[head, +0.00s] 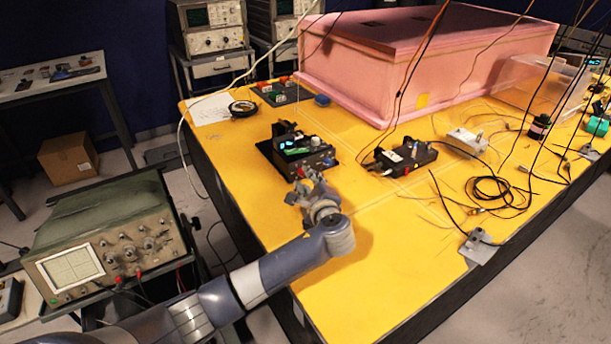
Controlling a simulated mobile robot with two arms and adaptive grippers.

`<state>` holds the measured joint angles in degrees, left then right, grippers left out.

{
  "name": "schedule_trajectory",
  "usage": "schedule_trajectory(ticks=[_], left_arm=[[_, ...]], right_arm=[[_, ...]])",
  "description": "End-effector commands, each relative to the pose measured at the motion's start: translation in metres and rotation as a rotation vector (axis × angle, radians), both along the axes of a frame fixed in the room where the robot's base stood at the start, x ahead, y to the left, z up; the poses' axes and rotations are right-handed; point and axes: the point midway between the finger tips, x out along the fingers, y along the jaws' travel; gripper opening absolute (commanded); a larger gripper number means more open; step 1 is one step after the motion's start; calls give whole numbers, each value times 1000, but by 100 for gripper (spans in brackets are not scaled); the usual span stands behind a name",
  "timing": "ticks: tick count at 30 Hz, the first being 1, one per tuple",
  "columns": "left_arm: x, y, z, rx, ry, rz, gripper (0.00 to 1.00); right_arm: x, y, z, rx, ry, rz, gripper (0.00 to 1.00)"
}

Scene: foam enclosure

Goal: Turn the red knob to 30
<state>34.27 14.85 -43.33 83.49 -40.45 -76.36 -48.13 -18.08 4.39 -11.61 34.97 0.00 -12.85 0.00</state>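A black instrument box (297,151) with a small lit display and a pale knob on top stands on the yellow table. My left gripper (306,180) is at the near side of this box, with its fingers close to the box's front face. A small reddish spot shows by the fingertips; it may be the red knob, but it is too small and too covered to be sure. No dial reading can be made out. The finger gap is too small to judge. My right gripper is out of view.
A second black box (403,156) with cables stands to the right, then a white box (466,141). A large pink foam enclosure (400,62) fills the table's back. Loose black cables (497,193) lie at right. The table's near part is clear.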

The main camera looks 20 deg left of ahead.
Motion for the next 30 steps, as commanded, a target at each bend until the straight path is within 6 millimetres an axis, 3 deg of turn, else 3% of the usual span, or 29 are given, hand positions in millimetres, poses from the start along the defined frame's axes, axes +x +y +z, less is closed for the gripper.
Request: schedule_trajectory(ticks=[10,19,20,23,24,30], left_arm=[[25,17,-7,1,0,1,28],[27,18,-8,0,0,0,28],[27,18,-8,0,0,0,26],[27,18,-8,0,0,0,3],[26,18,-8,0,0,0,0],[26,18,-7,3,3,1,0]], right_arm=[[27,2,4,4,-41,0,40],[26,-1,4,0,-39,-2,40],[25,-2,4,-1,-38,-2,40],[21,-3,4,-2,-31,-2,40],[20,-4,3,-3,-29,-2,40],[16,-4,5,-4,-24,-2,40]])
